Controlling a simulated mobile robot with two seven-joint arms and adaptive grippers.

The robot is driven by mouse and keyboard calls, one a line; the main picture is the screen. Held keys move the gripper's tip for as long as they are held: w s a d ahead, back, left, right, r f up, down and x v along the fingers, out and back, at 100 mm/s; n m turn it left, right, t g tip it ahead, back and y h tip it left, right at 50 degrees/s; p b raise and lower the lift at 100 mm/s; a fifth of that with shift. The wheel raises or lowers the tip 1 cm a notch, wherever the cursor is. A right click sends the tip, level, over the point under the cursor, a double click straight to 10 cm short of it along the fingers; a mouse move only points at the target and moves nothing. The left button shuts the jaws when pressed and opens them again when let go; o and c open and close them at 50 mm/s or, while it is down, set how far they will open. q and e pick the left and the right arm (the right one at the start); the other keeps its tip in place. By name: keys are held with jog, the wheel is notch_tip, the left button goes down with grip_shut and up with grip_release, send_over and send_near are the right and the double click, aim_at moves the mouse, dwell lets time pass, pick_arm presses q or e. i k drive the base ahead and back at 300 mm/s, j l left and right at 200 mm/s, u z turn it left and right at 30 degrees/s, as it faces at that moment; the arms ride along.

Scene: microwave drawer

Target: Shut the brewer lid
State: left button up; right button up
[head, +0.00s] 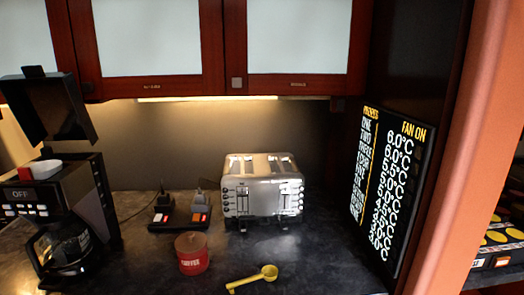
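The coffee brewer (85,192) stands on the counter at the left of the head view, with an "OFF" label on its front. Its black lid (50,108) is open and stands up, tilted, above the body. A small red and white piece (41,169) shows at the top of the brewer. A dark glass carafe (66,250) sits at the brewer's front. Neither of my grippers shows in this view.
A silver toaster (262,192) stands at the back of the counter. Wooden cabinets (230,45) hang above. A display panel (390,185) stands at right.

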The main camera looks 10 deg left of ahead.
aim_at(50, 106)
jog(key=u, duration=1.6)
jog(key=j+u, duration=0.15)
jog(key=i, duration=0.05)
